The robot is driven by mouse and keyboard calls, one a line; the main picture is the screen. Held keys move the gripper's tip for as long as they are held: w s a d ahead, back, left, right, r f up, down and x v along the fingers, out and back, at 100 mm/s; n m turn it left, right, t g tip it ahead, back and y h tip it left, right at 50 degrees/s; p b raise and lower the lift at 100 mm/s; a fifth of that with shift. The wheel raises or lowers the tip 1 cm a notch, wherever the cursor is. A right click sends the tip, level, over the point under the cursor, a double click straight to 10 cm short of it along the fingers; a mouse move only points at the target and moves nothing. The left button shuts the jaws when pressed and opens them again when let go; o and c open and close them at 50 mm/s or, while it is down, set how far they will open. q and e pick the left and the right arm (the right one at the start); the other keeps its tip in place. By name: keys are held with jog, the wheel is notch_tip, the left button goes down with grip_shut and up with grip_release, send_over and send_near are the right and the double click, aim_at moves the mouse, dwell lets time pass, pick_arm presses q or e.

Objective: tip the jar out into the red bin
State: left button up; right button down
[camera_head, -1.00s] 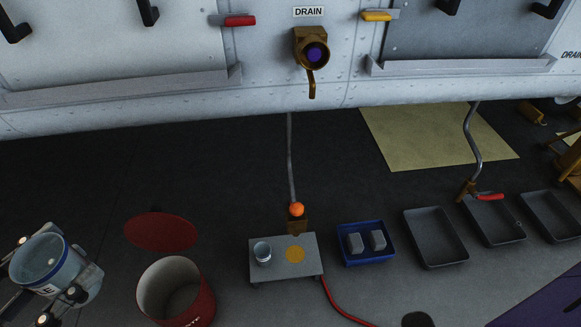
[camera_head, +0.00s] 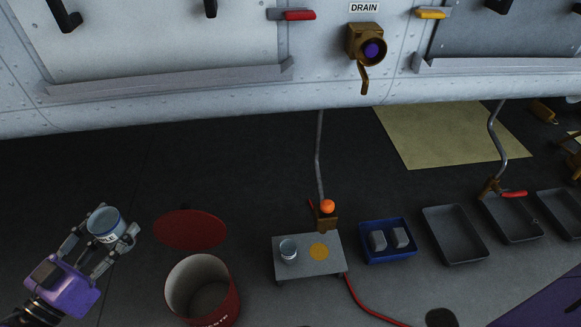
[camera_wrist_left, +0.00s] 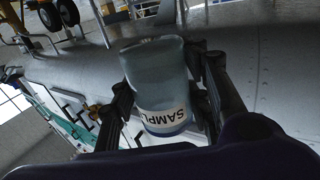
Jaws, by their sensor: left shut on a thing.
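My left gripper (camera_head: 106,236) is shut on a clear jar (camera_head: 106,224) with a blue rim. In the left wrist view the jar (camera_wrist_left: 160,85) sits between the fingers, and its white label reads "SAMPL", partly cut off. The red bin (camera_head: 217,305) stands open on the floor to the right of the gripper, with a pale inside that looks empty where I can see it. The jar is to the left of the bin's mouth, not over it. A red round lid (camera_head: 190,230) lies on the floor behind the bin.
A grey low platform (camera_head: 300,268) right of the bin holds a small clear cup (camera_head: 288,249) and a yellow disc (camera_head: 319,251). A blue tray (camera_head: 385,258) holds grey blocks. Dark trays (camera_head: 455,255) stand farther right. The white fuselage (camera_head: 200,50) with a drain valve (camera_head: 366,45) spans the back.

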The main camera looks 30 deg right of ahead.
pick_arm(q)
jog(key=w+a+f+n+t+y, duration=0.1)
jog(key=w+a+f+y, duration=0.1)
jog(key=f, duration=0.6)
jog(key=w+a+f+n+t+y, duration=0.2)
jog(key=f, duration=0.6)
jog(key=shift+a, duration=0.35)
